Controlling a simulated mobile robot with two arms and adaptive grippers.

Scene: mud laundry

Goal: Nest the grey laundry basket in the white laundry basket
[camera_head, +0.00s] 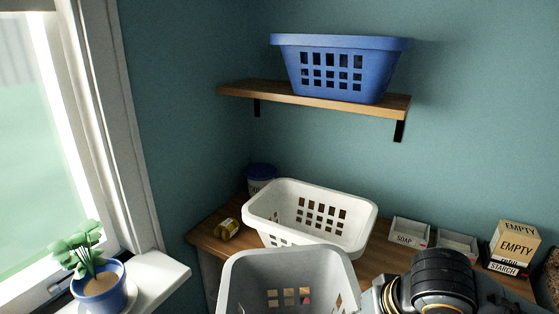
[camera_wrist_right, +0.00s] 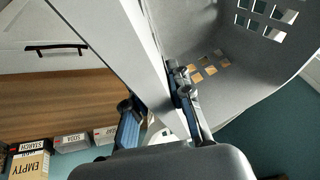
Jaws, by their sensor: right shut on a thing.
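The white laundry basket (camera_head: 345,207) stands upright on the wooden counter and looks empty where I can see into it. The grey laundry basket (camera_head: 240,275) is in front of it in the head view, nearer to me, its far rim overlapping the white basket's near side. Whether the two touch, I cannot tell. My right gripper (camera_wrist_right: 160,112) is shut on the grey basket's rim, with one finger on each side of the wall in the right wrist view. In the head view my right wrist is at the grey basket's right side. My left gripper is not in view.
A blue basket (camera_head: 335,70) sits on a wall shelf (camera_head: 300,97) above. A yellow item (camera_head: 227,229) and a blue-lidded tub (camera_head: 261,177) are left of the white basket. A soap box (camera_head: 408,233) and EMPTY box (camera_head: 515,242) are right. A potted plant (camera_head: 98,283) stands on the windowsill.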

